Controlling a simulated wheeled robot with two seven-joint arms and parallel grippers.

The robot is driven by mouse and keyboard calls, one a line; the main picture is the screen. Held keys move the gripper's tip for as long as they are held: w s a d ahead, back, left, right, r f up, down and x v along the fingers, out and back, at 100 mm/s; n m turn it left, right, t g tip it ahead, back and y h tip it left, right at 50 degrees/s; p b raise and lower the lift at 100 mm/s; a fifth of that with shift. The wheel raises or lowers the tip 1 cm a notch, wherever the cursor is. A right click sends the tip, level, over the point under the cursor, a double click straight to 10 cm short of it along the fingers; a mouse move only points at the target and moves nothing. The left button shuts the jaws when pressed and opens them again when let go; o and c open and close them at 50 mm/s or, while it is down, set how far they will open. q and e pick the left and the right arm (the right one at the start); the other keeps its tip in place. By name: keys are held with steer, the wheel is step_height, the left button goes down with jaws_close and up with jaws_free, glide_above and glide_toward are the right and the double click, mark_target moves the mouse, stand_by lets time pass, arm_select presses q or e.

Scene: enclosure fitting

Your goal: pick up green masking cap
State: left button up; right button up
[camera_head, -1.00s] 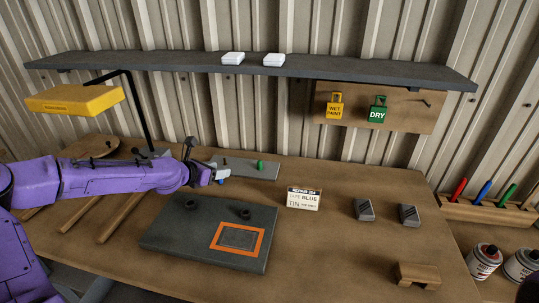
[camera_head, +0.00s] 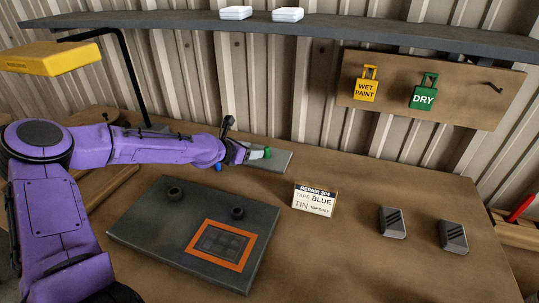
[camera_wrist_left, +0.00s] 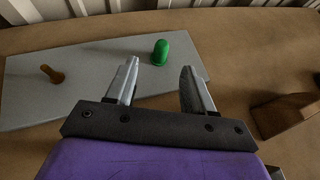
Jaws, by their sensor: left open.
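The green masking cap (camera_head: 267,153) stands on a grey plate (camera_head: 284,161) at the back of the bench. In the left wrist view the cap (camera_wrist_left: 160,52) is upright, just ahead of the gap between the fingertips. My left gripper (camera_head: 254,153) is right by the cap in the head view. In the left wrist view my left gripper (camera_wrist_left: 158,68) is open, with nothing between its fingers. A blue cap (camera_head: 219,168) shows below my left wrist, partly hidden. My right gripper is not in view.
An orange-brown peg (camera_wrist_left: 52,75) stands on the plate's left part. A dark panel (camera_head: 150,232) with an orange-framed area lies in front. A repair card (camera_head: 314,201) and two grey blocks (camera_head: 392,222) stand to the right. A shelf (camera_head: 330,33) runs above.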

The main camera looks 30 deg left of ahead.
mark_target(265, 148)
arm_select(q)
steer(key=x, duration=0.2)
steer(key=shift+w+f+b, duration=0.15)
steer(key=shift+f+b, duration=0.15)
steer(key=shift+b, duration=0.05)
steer(key=x, duration=0.3)
steer(key=r+x, duration=0.1)
steer(key=x, duration=0.2)
steer(key=shift+w+d+f+b, duration=0.1)
steer(key=shift+w+d+b, duration=0.1)
steer(key=shift+w+b, duration=0.2)
steer(key=shift+s, duration=0.15)
steer(key=c, duration=0.4)
jaws_close()
